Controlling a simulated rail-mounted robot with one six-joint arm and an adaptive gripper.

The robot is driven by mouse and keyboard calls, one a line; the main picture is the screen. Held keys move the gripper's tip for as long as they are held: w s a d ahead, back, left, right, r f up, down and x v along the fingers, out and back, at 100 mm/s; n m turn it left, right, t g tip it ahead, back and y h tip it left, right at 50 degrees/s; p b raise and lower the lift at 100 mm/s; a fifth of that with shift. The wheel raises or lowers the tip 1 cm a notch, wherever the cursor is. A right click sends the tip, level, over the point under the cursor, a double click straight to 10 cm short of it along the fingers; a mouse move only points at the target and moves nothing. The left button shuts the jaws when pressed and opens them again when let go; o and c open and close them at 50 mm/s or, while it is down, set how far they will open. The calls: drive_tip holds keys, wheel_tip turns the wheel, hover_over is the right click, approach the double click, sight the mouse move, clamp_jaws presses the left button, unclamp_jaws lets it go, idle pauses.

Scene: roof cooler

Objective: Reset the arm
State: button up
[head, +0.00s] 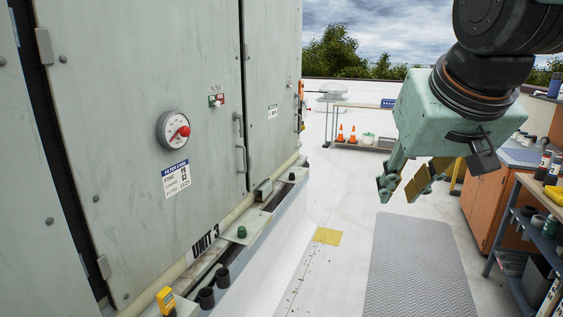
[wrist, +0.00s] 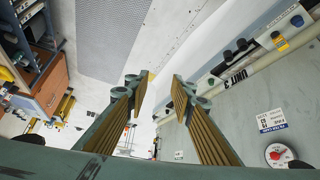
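My gripper (head: 408,186) hangs from the arm at the upper right of the head view, above the roof floor and apart from the cabinet. In the wrist view my gripper (wrist: 160,92) shows two fingers spread wide, with only floor visible between them. It is open and empty. No object touches the fingers.
The grey-green Unit 3 cabinet (head: 120,120) fills the left, with a red-needled dial (head: 174,131) and a ledge holding a yellow device (head: 167,299). A grey mat (head: 415,270) lies on the floor. A shelf (head: 530,230) and orange cabinet (head: 484,205) stand right.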

drive_tip(key=s+f+g, duration=0.1)
drive_tip(key=s+f, duration=0.3)
drive_tip(key=s, duration=0.7)
drive_tip(key=s+f+g, duration=0.2)
drive_tip(key=s+f, duration=0.3)
drive_tip(key=s, duration=0.7)
drive_tip(key=shift+a, duration=0.35)
